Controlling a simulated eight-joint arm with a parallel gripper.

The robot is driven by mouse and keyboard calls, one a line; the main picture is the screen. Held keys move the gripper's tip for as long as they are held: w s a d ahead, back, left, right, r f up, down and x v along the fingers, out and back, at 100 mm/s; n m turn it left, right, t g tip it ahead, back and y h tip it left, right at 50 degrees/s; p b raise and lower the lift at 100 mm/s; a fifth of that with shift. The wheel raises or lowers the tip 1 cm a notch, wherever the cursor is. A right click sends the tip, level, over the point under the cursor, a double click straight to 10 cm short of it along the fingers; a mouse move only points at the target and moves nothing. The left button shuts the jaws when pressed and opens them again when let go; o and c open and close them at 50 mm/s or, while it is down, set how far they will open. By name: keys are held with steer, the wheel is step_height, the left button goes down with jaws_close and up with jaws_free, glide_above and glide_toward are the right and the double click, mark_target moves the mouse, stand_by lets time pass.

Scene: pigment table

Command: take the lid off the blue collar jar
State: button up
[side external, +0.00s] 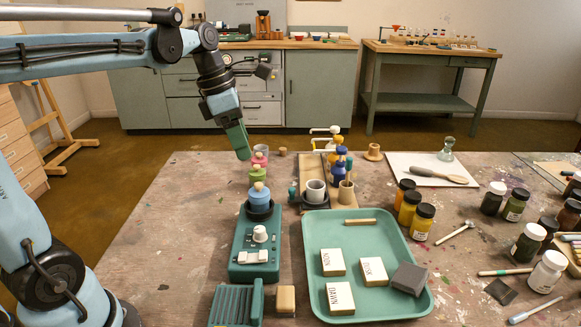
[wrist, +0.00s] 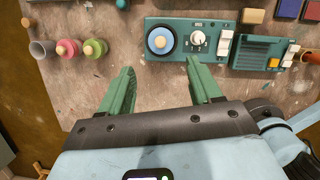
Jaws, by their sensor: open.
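The blue collar jar (side external: 260,197) stands upright in a dark round seat on the green device, with a pale wooden knob on top. In the wrist view the jar (wrist: 160,33) is a blue ring around the round knob (wrist: 160,42). My gripper (side external: 243,156) is open and empty, above and behind the jar in the side view and apart from it. In the wrist view the jar lies just beyond and between the fingertips of my gripper (wrist: 161,65). The fingers overlap in the side view.
A green jar (side external: 257,173) and a pink jar (side external: 260,152) stand behind the blue one. The device (side external: 243,262) has a white dial and switches. A green tray (side external: 314,235) with labelled blocks lies to the right, with bottles beyond. Bare table lies left of the device.

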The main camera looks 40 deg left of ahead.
mark_target(256, 184)
steer(key=shift+x, duration=5.3)
steer(key=shift+s+a, duration=0.15)
steer(key=shift+s, duration=0.1)
steer(key=c, duration=1.1)
